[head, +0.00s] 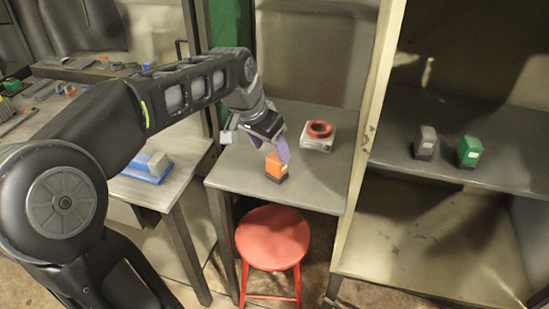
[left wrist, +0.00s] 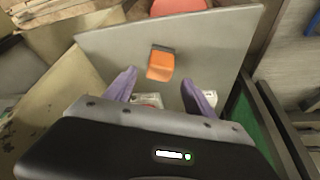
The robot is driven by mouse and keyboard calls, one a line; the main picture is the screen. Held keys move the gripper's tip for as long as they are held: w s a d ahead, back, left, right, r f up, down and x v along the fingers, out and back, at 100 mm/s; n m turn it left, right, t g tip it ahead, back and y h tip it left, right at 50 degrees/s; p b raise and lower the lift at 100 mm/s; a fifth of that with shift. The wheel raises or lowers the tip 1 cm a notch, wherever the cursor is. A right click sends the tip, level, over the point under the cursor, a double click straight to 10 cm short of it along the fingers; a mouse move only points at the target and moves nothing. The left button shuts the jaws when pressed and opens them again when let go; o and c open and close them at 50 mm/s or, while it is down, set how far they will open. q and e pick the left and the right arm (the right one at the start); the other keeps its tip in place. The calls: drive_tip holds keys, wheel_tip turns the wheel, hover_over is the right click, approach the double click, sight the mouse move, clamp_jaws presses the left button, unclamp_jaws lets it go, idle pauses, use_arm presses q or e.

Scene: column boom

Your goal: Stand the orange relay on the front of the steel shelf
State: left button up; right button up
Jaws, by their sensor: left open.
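The orange relay (head: 276,167) stands on the grey table (head: 238,180) near its front edge, with a dark base. It also shows in the left wrist view (left wrist: 160,65), beyond my fingertips. My left gripper (head: 258,143) is open just above and behind the relay, with purple fingers. In the left wrist view the open fingers (left wrist: 160,88) have nothing between them, and the relay lies ahead of the gap. The steel shelf (head: 395,157) is at the right; a grey relay (head: 426,143) and a green relay (head: 469,151) stand on it. My right gripper is not in view.
A red ring on a whitish block (head: 318,136) sits on the table behind the relay. A red stool (head: 272,238) stands in front of the table. A pale upright post (head: 366,140) separates table and shelf. The shelf's front left is clear.

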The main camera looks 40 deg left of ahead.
use_arm(q)
drive_tip(key=v, duration=0.5)
drive_tip(key=shift+f, duration=0.15)
idle(0.4)
